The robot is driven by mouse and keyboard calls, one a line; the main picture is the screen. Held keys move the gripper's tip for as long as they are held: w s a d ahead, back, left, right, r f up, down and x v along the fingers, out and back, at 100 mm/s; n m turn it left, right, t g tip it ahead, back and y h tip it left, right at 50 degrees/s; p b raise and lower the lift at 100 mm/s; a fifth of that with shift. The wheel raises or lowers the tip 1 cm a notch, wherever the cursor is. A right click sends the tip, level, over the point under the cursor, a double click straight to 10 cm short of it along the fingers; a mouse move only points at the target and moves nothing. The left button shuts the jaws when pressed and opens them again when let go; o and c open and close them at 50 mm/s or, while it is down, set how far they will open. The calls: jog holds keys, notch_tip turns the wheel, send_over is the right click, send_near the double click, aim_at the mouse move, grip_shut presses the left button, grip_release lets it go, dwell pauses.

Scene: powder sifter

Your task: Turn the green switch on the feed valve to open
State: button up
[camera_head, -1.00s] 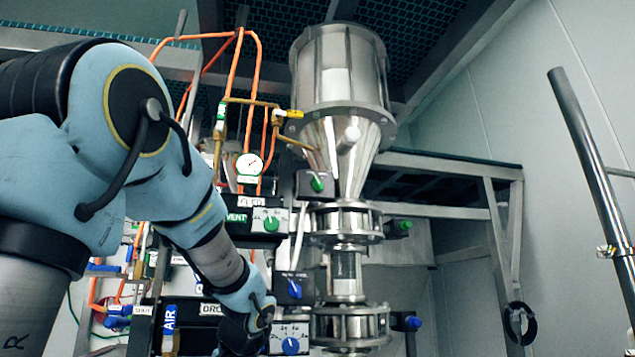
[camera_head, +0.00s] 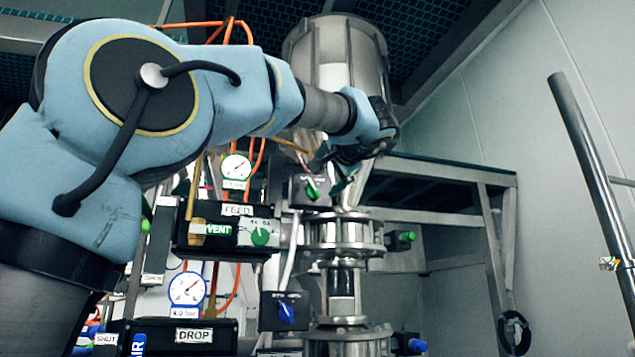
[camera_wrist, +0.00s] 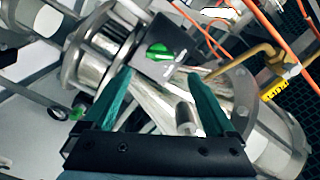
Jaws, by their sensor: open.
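A dark box with a green switch (camera_head: 312,190) is mounted beside the steel hopper's cone. In the wrist view the green switch (camera_wrist: 158,50) shows its raised grip on the box face, above white markings too small to read. My gripper (camera_head: 332,172) is open, with its teal fingers in front of and just above this box. In the wrist view the fingertips (camera_wrist: 159,75) are spread to either side below the switch, with nothing between them. They look apart from the switch. Another green knob (camera_head: 260,236) sits on a panel under a FEED label, beside VENT.
The steel hopper (camera_head: 340,60) stands behind my gripper. Orange tubes and a brass pipe (camera_wrist: 240,60) run close by the box. A blue switch box (camera_head: 285,312) is lower down. Gauges (camera_head: 236,167) and panels lie left.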

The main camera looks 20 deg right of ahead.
aim_at(316, 188)
jog(key=w+p, duration=0.1)
jog(key=w, duration=0.1)
jog(key=w+p, duration=0.1)
jog(key=w, duration=0.1)
jog(key=w+p, duration=0.1)
jog(key=w, duration=0.2)
jog(key=shift+d, duration=0.4)
jog(key=c, duration=1.4)
